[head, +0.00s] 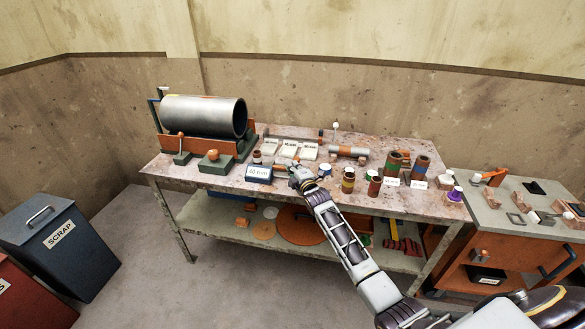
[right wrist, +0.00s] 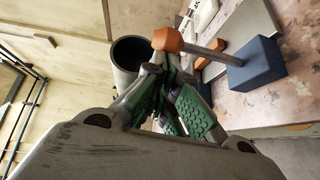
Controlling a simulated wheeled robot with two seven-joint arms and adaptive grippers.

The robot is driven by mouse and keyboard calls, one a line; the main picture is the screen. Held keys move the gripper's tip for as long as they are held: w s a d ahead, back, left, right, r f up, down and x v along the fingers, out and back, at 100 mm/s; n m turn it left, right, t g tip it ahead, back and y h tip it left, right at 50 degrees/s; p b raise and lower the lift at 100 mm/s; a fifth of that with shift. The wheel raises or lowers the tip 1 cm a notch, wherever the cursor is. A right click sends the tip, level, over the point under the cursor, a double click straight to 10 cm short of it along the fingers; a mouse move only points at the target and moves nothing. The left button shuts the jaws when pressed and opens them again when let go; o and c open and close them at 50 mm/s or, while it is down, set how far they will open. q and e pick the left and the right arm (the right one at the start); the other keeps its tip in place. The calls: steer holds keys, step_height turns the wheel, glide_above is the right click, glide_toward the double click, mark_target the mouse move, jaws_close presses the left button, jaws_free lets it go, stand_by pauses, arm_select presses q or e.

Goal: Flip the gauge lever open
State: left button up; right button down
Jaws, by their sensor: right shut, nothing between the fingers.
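The gauge is a small blue block (head: 259,174) with a white label on its front, near the table's front edge. It also shows in the right wrist view (right wrist: 257,63), where a grey lever rod (right wrist: 212,53) with an orange knob (right wrist: 167,40) sticks out from it. In the head view the lever is small and partly hidden by my gripper. My right gripper (head: 291,167) is just right of the blue block. Its green-padded fingers (right wrist: 166,78) are shut and empty, close to the knob; I cannot tell whether they touch it. My left gripper is not in view.
A large metal pipe (head: 203,115) lies in an orange and green cradle at the table's left. White labelled plates (head: 288,149) lie behind the gauge. Several coloured cylinders (head: 348,181) stand to the right of my gripper. An orange-fronted bench (head: 492,215) stands at the right.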

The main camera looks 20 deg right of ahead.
mark_target(295, 159)
steer(key=shift+w+d+r+m+g+p, duration=0.35)
steer(key=shift+w+d+g+p, duration=0.3)
steer(key=shift+p, duration=0.5)
steer(key=shift+w+d+r+m+g+p, duration=0.2)
steer(key=shift+w+d+m+g+p, duration=0.2)
steer(key=shift+w+p, duration=0.55)
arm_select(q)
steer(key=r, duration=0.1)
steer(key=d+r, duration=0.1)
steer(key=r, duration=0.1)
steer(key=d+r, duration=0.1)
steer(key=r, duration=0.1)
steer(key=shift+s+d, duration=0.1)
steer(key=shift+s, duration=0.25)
arm_select(e)
steer(key=shift+s, duration=0.15)
steer(key=shift+d, duration=0.1)
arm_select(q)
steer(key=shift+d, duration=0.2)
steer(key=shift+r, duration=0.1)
arm_select(e)
steer(key=shift+r, duration=0.1)
